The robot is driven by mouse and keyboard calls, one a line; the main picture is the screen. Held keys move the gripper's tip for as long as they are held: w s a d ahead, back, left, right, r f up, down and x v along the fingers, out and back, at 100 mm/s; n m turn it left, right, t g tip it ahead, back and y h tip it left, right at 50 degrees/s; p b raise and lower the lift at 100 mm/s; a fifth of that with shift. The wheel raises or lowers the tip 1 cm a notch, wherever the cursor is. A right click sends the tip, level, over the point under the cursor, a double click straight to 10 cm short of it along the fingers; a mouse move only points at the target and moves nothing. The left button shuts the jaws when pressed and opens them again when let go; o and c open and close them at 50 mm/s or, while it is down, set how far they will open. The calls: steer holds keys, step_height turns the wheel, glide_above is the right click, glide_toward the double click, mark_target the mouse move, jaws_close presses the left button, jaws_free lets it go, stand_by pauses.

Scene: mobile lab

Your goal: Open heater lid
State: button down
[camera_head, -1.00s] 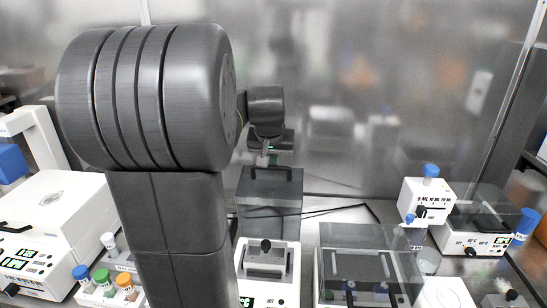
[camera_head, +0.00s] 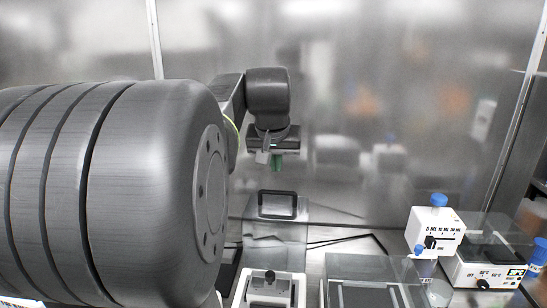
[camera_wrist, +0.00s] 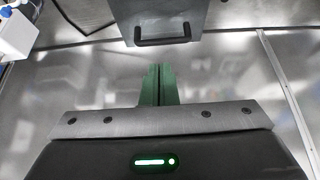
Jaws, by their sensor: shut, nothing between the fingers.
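A grey, partly see-through plate with a black bar handle (camera_head: 277,204), which looks like the heater lid, stands below my gripper in the head view. The wrist view shows the grey plate (camera_wrist: 190,18) at the top, with its handle (camera_wrist: 163,41) on the near edge. My gripper (camera_head: 277,162) is above the handle and apart from it. Its green fingers are together and empty, and they also show in the wrist view (camera_wrist: 159,84). Whether the plate is raised or closed is hard to tell. My arm hides the left side.
A white device with a dark top (camera_head: 270,287) is in front of the plate. A box with a clear lid (camera_head: 368,268) is to its right. A white dispenser (camera_head: 434,231) with a blue cap and a heating unit (camera_head: 488,255) stand farther right.

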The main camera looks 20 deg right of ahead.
steer(key=v, duration=0.2)
steer(key=shift+s+a+r, duration=0.1)
steer(key=shift+r, duration=0.25)
steer(key=shift+f, duration=0.15)
steer(key=p, duration=0.1)
glide_toward(278, 194)
steer(key=x, duration=0.5)
steer(key=shift+s+f, duration=0.15)
steer(key=shift+f, duration=0.1)
steer(key=shift+w+f, duration=0.1)
steer(key=shift+w, duration=0.25)
